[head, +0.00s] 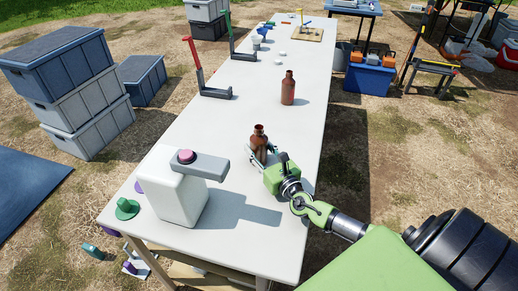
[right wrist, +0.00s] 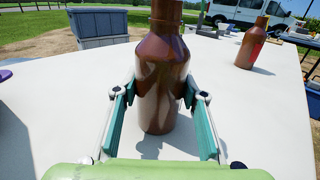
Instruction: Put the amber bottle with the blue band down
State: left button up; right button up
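An amber bottle (head: 259,143) is upright at the near part of the white table, between the fingers of my right gripper (head: 264,156). In the right wrist view the bottle (right wrist: 161,85) fills the middle, and the teal finger pads of the gripper (right wrist: 161,95) press against both its sides. Its base is at or very near the tabletop; I cannot tell if it touches. No blue band shows on its visible side. A second amber bottle (head: 288,88) stands farther up the table, also in the right wrist view (right wrist: 251,43). My left gripper is out of view.
A white jug-like container (head: 170,199) with a grey arm and purple knob stands left of the gripper. Red-handled (head: 194,60) and green-handled (head: 229,35) tools stand along the left edge. White tabletop (head: 262,110) is clear between the two bottles.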

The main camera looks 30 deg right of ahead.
jog(key=o, duration=0.4)
jog(key=shift+c, duration=0.2)
jog(key=shift+r+p, duration=0.25)
jog(key=shift+p, duration=0.1)
jog(key=s, duration=0.8)
jog(key=s+a, duration=0.1)
jog(key=s, duration=0.3)
jog(key=shift+f, duration=0.1)
